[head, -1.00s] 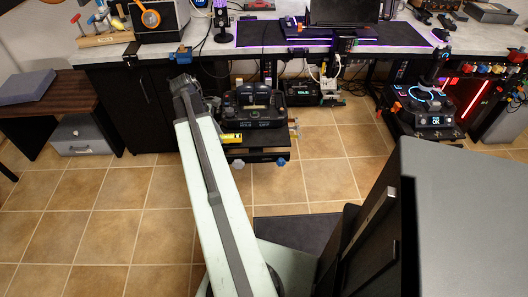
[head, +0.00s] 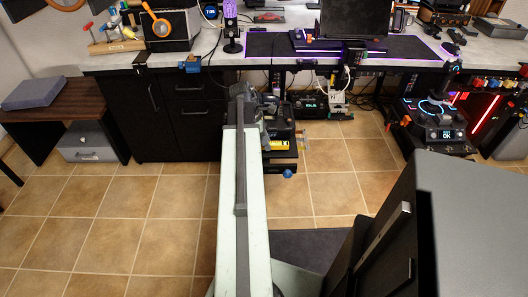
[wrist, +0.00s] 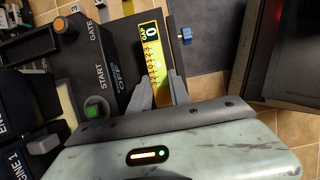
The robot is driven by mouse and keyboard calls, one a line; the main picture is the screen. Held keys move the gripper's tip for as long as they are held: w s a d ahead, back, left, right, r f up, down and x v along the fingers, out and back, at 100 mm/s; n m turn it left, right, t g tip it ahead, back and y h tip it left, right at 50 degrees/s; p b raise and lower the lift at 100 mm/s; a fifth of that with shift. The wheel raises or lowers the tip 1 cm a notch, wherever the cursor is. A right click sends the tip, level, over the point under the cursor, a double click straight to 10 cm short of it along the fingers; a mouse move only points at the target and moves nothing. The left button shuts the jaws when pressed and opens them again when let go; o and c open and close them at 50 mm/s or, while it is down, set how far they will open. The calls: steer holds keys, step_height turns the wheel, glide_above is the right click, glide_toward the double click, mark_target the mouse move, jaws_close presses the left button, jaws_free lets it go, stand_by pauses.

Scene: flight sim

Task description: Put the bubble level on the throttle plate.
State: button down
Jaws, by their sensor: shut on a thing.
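The bubble level (wrist: 153,52) is a yellow bar with dark markings and lies between the two fingers of my gripper (wrist: 161,88) in the wrist view. My gripper is shut on it. In the head view the level (head: 279,146) shows as a small yellow patch right of my arm, and the fingers are hidden. The black throttle unit (wrist: 104,53), with a green START button and GATE lettering, is left of the level in the wrist view. Which surface is the throttle plate is not clear.
The grey desk (head: 210,65) with black drawers (head: 180,105) stands behind the throttle unit. A joystick console (head: 435,125) is at the right. A large dark cabinet (head: 470,225) fills the lower right. Tiled floor (head: 110,215) at the left is clear.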

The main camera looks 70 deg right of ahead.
step_height(320, 180, down, 3)
steer(key=shift+r+b, duration=0.1)
steer(key=shift+b, duration=0.7)
steer(key=shift+r, duration=0.25)
steer(key=c, duration=1.2)
jaws_free()
steer(key=shift+f, duration=0.15)
steer(key=p+v, duration=1.1)
steer(key=v, duration=0.1)
steer(key=shift+p, duration=0.4)
steer(key=shift+a, duration=0.1)
